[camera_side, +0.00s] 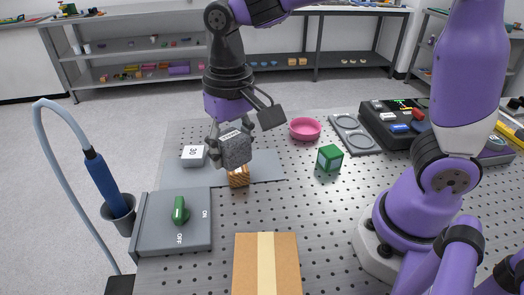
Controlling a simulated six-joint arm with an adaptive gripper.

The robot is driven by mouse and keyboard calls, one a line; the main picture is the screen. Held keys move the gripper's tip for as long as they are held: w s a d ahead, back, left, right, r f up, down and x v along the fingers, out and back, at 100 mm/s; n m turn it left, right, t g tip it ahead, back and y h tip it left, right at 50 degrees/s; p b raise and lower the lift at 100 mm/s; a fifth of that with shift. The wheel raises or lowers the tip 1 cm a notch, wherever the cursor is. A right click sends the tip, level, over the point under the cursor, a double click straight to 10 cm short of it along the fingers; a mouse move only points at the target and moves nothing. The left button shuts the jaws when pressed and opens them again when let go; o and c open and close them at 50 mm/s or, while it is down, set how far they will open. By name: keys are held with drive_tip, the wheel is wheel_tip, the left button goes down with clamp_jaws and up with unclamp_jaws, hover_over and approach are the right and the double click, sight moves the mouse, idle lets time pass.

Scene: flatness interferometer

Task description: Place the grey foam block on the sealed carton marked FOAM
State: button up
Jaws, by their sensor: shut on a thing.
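The grey foam block (236,153), speckled dark grey with a pale label on its top edge, is held by my gripper (231,139). My gripper points down and is shut on the block, with fingers at its sides. The block appears just above a small orange-brown patterned block (239,178); I cannot tell whether they touch. A brown carton (283,267) with a pale tape strip along its closed top stands at the bottom middle, cut off by the picture's edge. No FOAM marking is readable on it. The gripper is behind and left of the carton, apart from it.
A grey block marked 30 (193,155) sits left of my gripper on a grey plate (265,165). A grey switch box (199,231) with a green knob stands front left. A pink bowl (305,128) and green cube (330,157) stand right. Perforated table between cube and carton is clear.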

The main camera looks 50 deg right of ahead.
drive_tip(key=s+a+r+n, duration=0.2)
drive_tip(key=s+a+n, duration=0.3)
drive_tip(key=s+a, duration=0.1)
drive_tip(key=r+n, duration=0.1)
drive_tip(key=n, duration=0.5)
hover_over(265, 274)
drive_tip(key=shift+y, duration=0.3)
wheel_tip(265, 274, down, 8)
drive_tip(key=shift+s+d+r, duration=0.1)
drive_tip(key=shift+r, duration=0.05)
drive_tip(key=o, duration=0.7)
